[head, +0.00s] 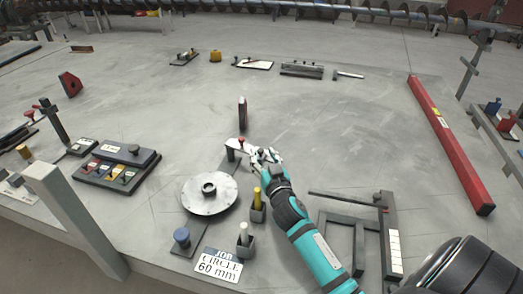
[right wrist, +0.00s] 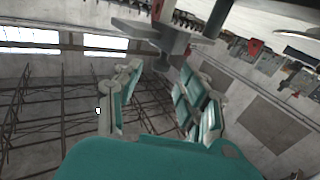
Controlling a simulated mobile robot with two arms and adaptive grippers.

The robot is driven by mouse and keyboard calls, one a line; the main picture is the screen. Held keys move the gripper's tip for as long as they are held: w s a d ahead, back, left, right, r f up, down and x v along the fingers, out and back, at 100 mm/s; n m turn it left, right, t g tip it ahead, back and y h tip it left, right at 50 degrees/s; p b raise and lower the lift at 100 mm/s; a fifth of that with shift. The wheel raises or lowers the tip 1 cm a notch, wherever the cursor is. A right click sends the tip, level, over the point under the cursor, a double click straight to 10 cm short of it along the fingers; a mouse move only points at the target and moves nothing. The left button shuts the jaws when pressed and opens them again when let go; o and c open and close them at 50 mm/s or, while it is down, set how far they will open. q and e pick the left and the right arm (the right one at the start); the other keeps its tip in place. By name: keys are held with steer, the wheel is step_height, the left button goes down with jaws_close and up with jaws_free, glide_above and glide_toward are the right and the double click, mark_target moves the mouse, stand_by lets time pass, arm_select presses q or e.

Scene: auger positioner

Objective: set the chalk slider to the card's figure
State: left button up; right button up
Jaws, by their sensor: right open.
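The job card (head: 218,266) at the front edge reads "JOB CIRCLE 60 mm". Behind it lies a round steel disc (head: 209,196) with a raised hub. At the disc's back right is a grey fitting (head: 231,152) with a red knob (head: 241,143), possibly the slider; its scale cannot be read. My right gripper (head: 264,156) is beside it, on its right. In the right wrist view the open fingers (right wrist: 160,85) are apart, with a grey bar (right wrist: 150,32) and red knob (right wrist: 157,9) beyond their tips. I cannot tell whether they touch it. My left gripper is not in view.
A yellow stick (head: 257,198) and a white stick (head: 244,234) stand in small holders near my right forearm. A dark frame (head: 358,240) lies right of the forearm, a red beam (head: 450,145) farther right. The table's middle is mostly clear.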

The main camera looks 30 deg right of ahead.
steer(key=shift+w+d, duration=0.2)
steer(key=shift+w, duration=0.45)
steer(key=shift+w+d+f, duration=0.1)
steer(key=shift+w+d, duration=0.05)
steer(key=shift+w, duration=0.25)
steer(key=shift+c, duration=1.5)
steer(key=c, duration=0.5)
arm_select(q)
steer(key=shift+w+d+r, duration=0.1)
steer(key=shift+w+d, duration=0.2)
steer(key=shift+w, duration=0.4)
arm_select(e)
jaws_close()
